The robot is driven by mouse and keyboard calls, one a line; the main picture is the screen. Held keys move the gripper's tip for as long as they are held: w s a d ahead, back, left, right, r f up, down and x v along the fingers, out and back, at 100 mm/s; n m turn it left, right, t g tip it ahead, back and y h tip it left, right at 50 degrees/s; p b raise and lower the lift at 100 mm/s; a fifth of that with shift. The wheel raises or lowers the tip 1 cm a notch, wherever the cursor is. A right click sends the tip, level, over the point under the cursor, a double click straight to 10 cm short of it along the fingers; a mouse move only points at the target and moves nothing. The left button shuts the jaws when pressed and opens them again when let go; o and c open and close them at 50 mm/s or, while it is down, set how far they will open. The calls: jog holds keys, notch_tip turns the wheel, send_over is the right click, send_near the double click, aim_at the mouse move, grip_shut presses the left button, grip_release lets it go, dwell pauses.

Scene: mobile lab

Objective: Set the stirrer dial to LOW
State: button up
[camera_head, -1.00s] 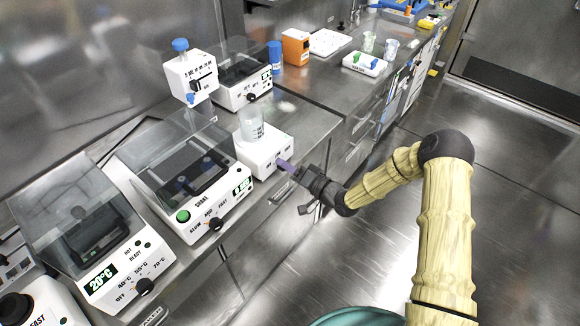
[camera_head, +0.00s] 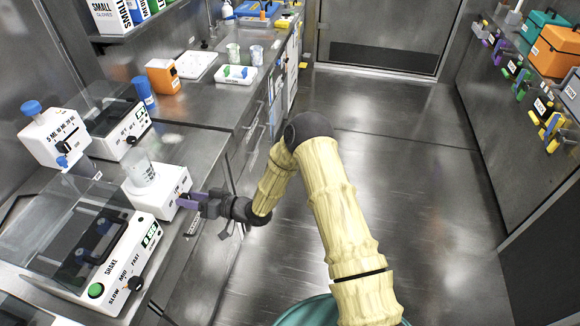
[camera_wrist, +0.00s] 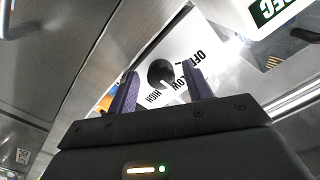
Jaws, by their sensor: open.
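The stirrer (camera_head: 158,195) is a white box with a beaker (camera_head: 142,172) on top, at the left in the head view. Its dial (camera_wrist: 160,72) is a dark round knob on the white front face in the wrist view, with OFF, LOW and HIGH printed around it. I cannot tell for sure which mark it points at. My gripper (camera_wrist: 162,88) is open, its two purple fingers on either side of the dial in the picture. Whether they touch it is unclear. In the head view my gripper (camera_head: 190,200) is close against the stirrer's front, hiding the dial.
A shaker (camera_head: 120,262) with a clear lid stands nearer on the bench. A white dispenser (camera_head: 55,138) and another lidded device (camera_head: 125,135) stand behind the stirrer. The floor (camera_head: 420,170) to the right is clear, with a wall rack of tools (camera_head: 520,75) at the far right.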

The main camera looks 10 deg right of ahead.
jog(key=s+d+n, duration=0.3)
jog(key=d+n, duration=0.1)
jog(key=d, duration=0.4)
jog(key=s+d+n, duration=0.3)
jog(key=d, duration=0.5)
jog(key=w+d+r+m+h+p, duration=0.3)
jog(key=d+r+m+h+p, duration=0.1)
jog(key=d+r+h, duration=0.7)
jog(key=shift+d+m+t+h, duration=0.4)
jog(key=shift+d+m+h, duration=0.5)
jog(key=shift+h, duration=0.3)
jog(key=shift+p, duration=0.3)
jog(key=s+d+r+m+g+h+p, duration=0.1)
jog(key=s+r+m, duration=0.3)
jog(key=s, duration=0.4)
jog(key=s+d+r+m+g+h+p, duration=0.2)
jog(key=s+d+r+m+g, duration=0.1)
jog(key=s+r, duration=0.4)
jog(key=shift+s+d+r+m+g+p, duration=0.35)
jog(key=shift+s+m+g, duration=0.2)
jog(key=shift+s, duration=0.6)
